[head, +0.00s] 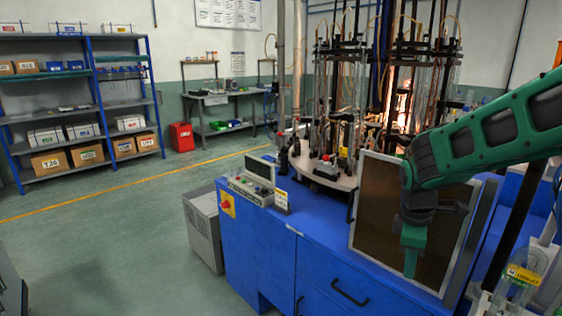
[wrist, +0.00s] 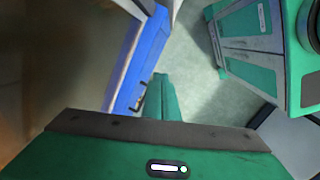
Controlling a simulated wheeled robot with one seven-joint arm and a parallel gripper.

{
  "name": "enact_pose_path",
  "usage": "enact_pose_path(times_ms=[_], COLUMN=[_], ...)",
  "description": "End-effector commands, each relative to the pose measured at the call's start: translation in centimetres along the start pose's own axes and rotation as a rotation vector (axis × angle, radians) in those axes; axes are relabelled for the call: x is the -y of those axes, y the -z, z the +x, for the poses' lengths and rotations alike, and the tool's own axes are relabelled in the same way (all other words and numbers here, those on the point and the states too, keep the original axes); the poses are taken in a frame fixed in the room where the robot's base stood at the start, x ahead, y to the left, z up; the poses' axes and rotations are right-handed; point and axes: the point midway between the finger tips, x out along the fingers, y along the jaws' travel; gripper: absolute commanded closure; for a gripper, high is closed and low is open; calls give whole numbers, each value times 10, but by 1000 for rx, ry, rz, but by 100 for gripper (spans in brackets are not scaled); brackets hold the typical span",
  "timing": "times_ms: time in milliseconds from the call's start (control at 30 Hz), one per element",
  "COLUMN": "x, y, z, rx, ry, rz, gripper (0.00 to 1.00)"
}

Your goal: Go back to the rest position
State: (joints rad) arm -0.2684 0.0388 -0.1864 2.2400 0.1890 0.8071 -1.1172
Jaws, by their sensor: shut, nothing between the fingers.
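My gripper (head: 410,262) hangs pointing down at the end of my green and black arm, in front of the brown panel in a grey frame (head: 385,215) on the blue machine cabinet (head: 262,250). Its fingers are together with nothing between them. In the wrist view, the closed green fingers (wrist: 164,98) point toward the blue cabinet side (wrist: 140,60) and the floor. Whether the gripper touches the panel cannot be told.
The machine's glass tubes and burners (head: 345,110) stand behind the panel, with an orange glow at their right. A control box with a screen (head: 258,178) sits on the cabinet's left. A glass vessel with a yellow label (head: 520,280) is at lower right. Open floor lies left.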

Motion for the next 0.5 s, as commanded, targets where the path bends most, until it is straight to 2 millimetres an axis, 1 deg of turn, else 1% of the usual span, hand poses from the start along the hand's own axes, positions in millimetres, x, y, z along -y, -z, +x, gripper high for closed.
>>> enact_pose_path(times_ms=[33,100,167,200,267,300,400,500], x=[6,18,31,41,56,67,96,123], y=[-26,-57,-82,-98,-120,-133,-163,-184], z=[-8,-15,-20,-24,-28,-30,-34,-36], rx=[-6,-9,-10,-10,-10,-10,-7,-2], ry=[8,26,42,53,68,79,106,130], rz=[127,310,466,569,725,828,1078,1294], gripper=[100,100,100,100,100,100,100,100])
